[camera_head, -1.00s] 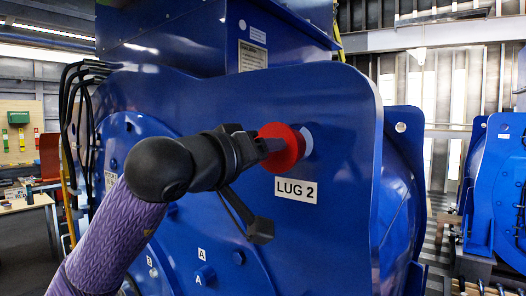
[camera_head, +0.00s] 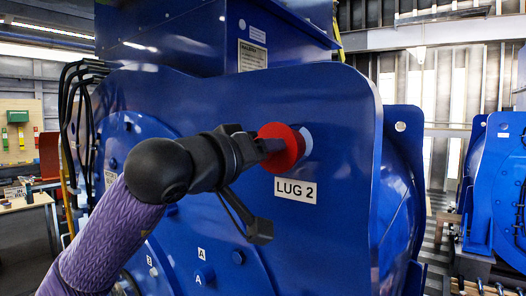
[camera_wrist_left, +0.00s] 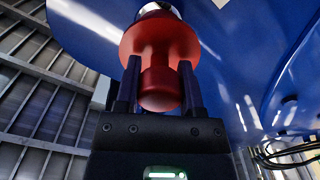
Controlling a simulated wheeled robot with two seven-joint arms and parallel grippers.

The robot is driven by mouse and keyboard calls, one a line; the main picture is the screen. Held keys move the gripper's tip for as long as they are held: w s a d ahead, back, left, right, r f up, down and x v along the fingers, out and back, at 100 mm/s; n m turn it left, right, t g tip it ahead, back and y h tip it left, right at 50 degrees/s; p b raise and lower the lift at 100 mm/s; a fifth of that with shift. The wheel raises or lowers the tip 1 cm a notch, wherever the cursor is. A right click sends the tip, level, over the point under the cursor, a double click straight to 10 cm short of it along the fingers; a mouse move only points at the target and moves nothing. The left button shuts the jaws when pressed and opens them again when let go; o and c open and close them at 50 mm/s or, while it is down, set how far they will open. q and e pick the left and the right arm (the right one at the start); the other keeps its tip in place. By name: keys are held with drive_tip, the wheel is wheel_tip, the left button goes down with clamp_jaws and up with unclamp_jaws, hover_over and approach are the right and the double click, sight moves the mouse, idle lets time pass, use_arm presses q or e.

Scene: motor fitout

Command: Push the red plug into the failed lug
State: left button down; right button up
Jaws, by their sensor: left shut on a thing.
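The red plug (camera_head: 281,147) is at the lug hole (camera_head: 305,143) just above the "LUG 2" label (camera_head: 296,190) on the blue motor's end plate. Its wide flange faces the plate, and a pale part of the hole's edge shows to the right of it. My left gripper (camera_head: 262,146) is shut on the plug's knob. The left wrist view shows both fingers (camera_wrist_left: 158,85) on either side of the red plug (camera_wrist_left: 160,45), with a bright metal ring (camera_wrist_left: 160,8) beyond its flange. I cannot tell how deep the plug sits. My right gripper is not in view.
The blue motor housing (camera_head: 330,100) fills the middle. Another lug hole (camera_head: 401,127) shows on a plate further back at the right. Black cables (camera_head: 75,110) hang at the left. A second blue machine (camera_head: 500,180) stands at the far right, and a workbench (camera_head: 25,203) at the far left.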

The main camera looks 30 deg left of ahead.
use_arm(q)
drive_tip(key=shift+w+d+p, duration=0.15)
drive_tip(key=shift+w+p, duration=0.6)
drive_tip(key=shift+w, duration=0.75)
drive_tip(key=shift+w+d+p, duration=0.1)
drive_tip(key=shift+w+p, duration=0.65)
drive_tip(key=shift+w, duration=0.7)
drive_tip(key=shift+c, duration=0.6)
unclamp_jaws()
drive_tip(key=shift+s+f+b, duration=0.1)
drive_tip(key=shift+s+b, duration=0.2)
drive_tip(key=shift+s, duration=0.05)
drive_tip(key=s+b, duration=0.3)
drive_tip(key=s, duration=0.6)
drive_tip(key=shift+a, duration=0.4)
